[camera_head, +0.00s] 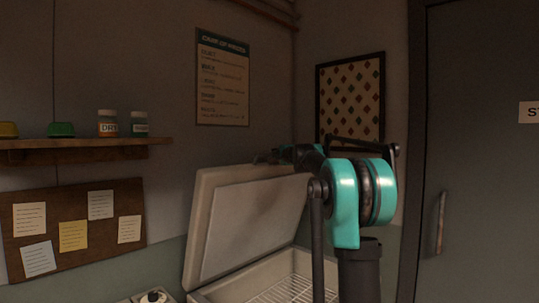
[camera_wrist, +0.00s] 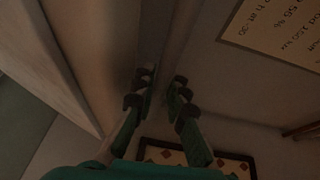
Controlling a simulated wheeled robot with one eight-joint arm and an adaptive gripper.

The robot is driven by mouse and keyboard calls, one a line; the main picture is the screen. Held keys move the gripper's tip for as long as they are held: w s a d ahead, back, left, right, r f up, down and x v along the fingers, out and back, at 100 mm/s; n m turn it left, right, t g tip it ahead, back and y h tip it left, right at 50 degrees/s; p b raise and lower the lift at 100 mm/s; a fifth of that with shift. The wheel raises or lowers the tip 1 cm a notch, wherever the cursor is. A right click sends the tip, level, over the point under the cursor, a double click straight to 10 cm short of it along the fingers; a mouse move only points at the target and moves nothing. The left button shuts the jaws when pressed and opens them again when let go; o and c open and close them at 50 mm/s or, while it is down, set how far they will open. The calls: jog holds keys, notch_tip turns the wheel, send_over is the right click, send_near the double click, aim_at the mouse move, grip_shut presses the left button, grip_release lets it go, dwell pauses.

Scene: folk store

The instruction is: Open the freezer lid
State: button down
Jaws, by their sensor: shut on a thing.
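The freezer lid (camera_head: 240,220) stands raised and steeply tilted above the freezer body (camera_head: 240,289), with its pale inner face showing. The freezer's interior is exposed below it, with a wire rack (camera_head: 288,291) inside. My gripper (camera_head: 268,157) is at the lid's top edge. In the wrist view, my two dark fingers (camera_wrist: 158,98) stand a little apart, shut on the lid's edge. The lid's pale surface (camera_wrist: 85,65) runs along their left. The exact contact is dim and hard to make out. My arm hides the freezer's right part in the head view.
A wooden shelf (camera_head: 85,145) with jars stands left, above a cork board (camera_head: 75,225) with notes. A text poster (camera_head: 222,80) and a patterned picture (camera_head: 350,97) hang behind. A grey door (camera_head: 475,150) with a handle (camera_head: 440,223) is at right.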

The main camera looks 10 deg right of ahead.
jog(key=c, duration=1.8)
grip_release()
jog(key=v, duration=1.2)
